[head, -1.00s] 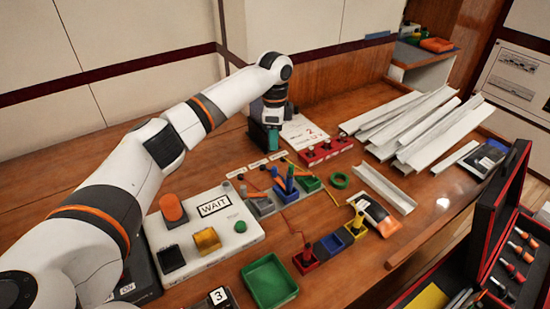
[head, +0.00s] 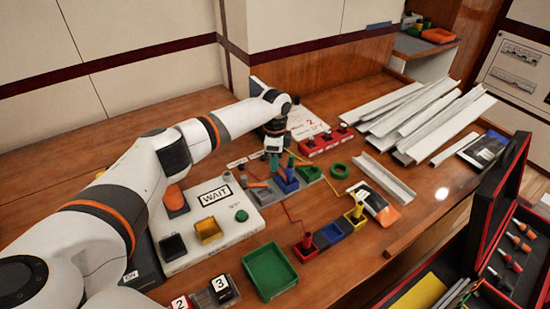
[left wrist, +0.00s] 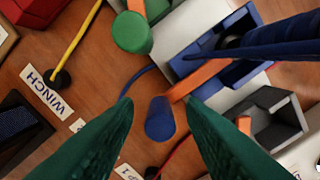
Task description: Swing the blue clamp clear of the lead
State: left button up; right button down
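In the left wrist view a blue knob (left wrist: 160,118) sits at the end of an orange bar (left wrist: 198,80), which reaches out from a blue holder (left wrist: 225,55); I take this bar and knob as the blue clamp. A thin blue lead (left wrist: 138,80) curves beside it. My left gripper (left wrist: 162,110) is open, its green fingers on either side of the knob with gaps showing; contact cannot be told. In the head view my left gripper (head: 275,160) is beside the blue holder (head: 287,183), and the knob is hidden. My right gripper is out of view.
A green knob (left wrist: 133,32) on another orange bar is close by, as is a grey holder (left wrist: 268,122). The WAIT box (head: 215,197) stands left of the row. A red block (head: 325,142) is behind, and a green tray (head: 270,270) is in front.

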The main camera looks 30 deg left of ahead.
pick_arm(q)
grip_shut()
jog(key=shift+s+r+n+p, duration=0.15)
jog(key=shift+n+p, duration=0.25)
jog(key=shift+p, duration=0.4)
jog(key=n+p, duration=0.2)
jog(key=p, duration=0.1)
jog(key=s+n+p, duration=0.1)
jog(key=n+p, duration=0.2)
jog(key=s+n+p, duration=0.1)
jog(key=n+p, duration=0.1)
jog(key=p, duration=0.1)
jog(key=shift+s+a+r+p, duration=0.1)
jog(key=shift+s+a+p, duration=0.1)
jog(key=shift+p, duration=0.2)
jog(key=shift+s+d+f+n+p, duration=0.1)
jog(key=shift+s+n+p, duration=0.2)
jog(key=shift+n+p, duration=0.65)
jog(key=shift+s+d+f+n+p, duration=0.1)
jog(key=shift+s+n+p, duration=0.15)
jog(key=shift+n+p, duration=0.7)
jog(key=shift+n, duration=0.3)
grip_release()
